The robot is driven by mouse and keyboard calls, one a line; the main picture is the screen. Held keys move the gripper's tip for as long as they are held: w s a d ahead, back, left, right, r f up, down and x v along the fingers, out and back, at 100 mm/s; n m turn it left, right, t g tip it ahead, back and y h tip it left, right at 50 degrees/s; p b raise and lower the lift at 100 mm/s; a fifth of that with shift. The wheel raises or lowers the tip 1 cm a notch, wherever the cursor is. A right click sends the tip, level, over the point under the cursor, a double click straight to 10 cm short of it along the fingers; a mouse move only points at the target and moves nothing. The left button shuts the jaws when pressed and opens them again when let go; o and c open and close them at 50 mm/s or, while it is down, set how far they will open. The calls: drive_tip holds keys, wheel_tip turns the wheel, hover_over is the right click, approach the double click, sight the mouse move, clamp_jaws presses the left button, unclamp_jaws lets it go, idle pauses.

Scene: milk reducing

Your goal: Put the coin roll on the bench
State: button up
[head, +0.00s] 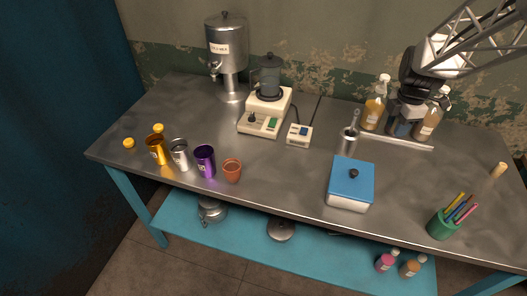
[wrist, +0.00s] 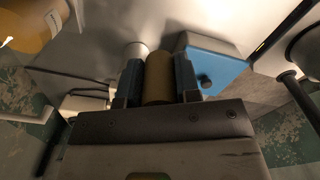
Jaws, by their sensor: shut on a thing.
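The coin roll (wrist: 158,78) is a tan-brown cylinder held between the two fingers of my gripper (wrist: 159,80) in the wrist view. My gripper is shut on it. In the head view my gripper (head: 403,128) is at the back right, in front of the wall and between two amber bottles; the roll cannot be made out there. The bench (head: 290,180) is a grey metal top on a blue frame. I cannot tell how far the roll is above it.
Amber pump bottles (head: 373,114) flank my gripper. A metal cup (head: 348,146), a blue-lidded box (head: 351,182) and a green pen holder (head: 441,226) stand nearby. Several cups (head: 181,156), a blender (head: 268,92) and a metal urn (head: 227,50) are left. The bench's centre front is clear.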

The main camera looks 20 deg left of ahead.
drive_tip(key=s+a+n, duration=0.2)
drive_tip(key=s+a, duration=0.5)
drive_tip(key=a, duration=0.4)
drive_tip(key=s+a+n, duration=0.3)
drive_tip(key=s+a, duration=0.4)
drive_tip(key=a, duration=0.3)
drive_tip(key=s+a+n, duration=0.2)
drive_tip(key=s+a, duration=0.5)
drive_tip(key=a, duration=0.4)
drive_tip(key=f, duration=1)
drive_tip(key=shift+w+d+f, duration=0.1)
drive_tip(key=shift+w+d, duration=0.1)
drive_tip(key=shift+w, duration=0.05)
hover_over(251, 156)
drive_tip(key=shift+s+d+f, duration=0.2)
drive_tip(key=shift+d+f, duration=0.05)
drive_tip(key=shift+f, duration=0.4)
drive_tip(key=shift+w+a+f, duration=0.1)
drive_tip(key=shift+w+a, duration=0.1)
drive_tip(key=shift+w, duration=0.05)
drive_tip(key=shift+f, duration=1.75)
